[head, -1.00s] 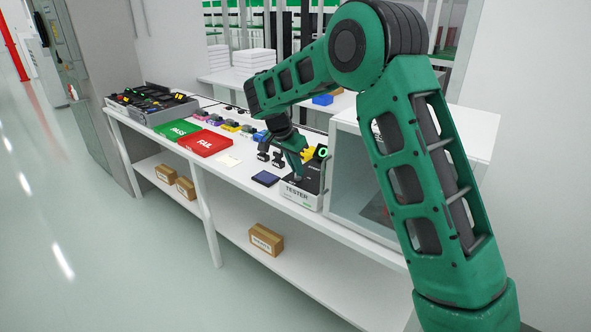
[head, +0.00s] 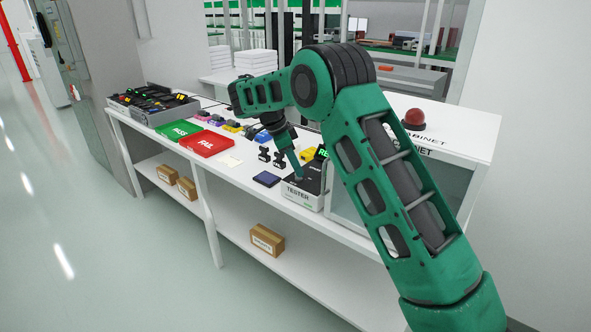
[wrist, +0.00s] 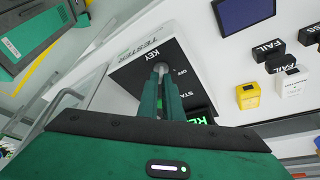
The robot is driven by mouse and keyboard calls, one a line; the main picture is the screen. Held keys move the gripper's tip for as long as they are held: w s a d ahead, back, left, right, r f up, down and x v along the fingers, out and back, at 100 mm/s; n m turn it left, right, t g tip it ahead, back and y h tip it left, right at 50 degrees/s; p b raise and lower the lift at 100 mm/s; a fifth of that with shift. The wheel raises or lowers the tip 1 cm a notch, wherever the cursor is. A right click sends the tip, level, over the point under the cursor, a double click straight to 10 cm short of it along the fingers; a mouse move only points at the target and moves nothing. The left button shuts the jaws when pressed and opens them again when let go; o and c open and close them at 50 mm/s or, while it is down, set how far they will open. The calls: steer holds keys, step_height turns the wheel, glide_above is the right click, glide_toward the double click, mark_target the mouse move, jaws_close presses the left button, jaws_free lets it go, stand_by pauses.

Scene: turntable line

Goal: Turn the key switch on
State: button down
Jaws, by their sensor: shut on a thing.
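The tester (head: 297,197) is a white box with a black top at the right part of the bench. Its black panel in the wrist view (wrist: 182,54) carries the labels KEY and OFF and a partly covered word starting STA. A green readout (head: 322,152) starting RE is lit at its back; it also shows in the wrist view (wrist: 199,115). My gripper (wrist: 161,70) reaches down to the panel between KEY and OFF. Its fingers are shut on the key switch, which they almost wholly hide, so its angle cannot be told. In the head view my gripper (head: 298,177) is small over the panel.
Red FAIL (head: 205,143) and green PASS (head: 179,130) trays stand farther left. A cabinet with a red dome (head: 414,118) stands right.

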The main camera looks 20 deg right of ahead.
steer(key=shift+w+a+r, duration=0.15)
steer(key=shift+w+a, duration=0.05)
steer(key=c, duration=2.1)
jaws_free()
steer(key=shift+o, duration=0.9)
steer(key=shift+s+d, duration=0.1)
steer(key=v, duration=1)
steer(key=shift+r, duration=0.3)
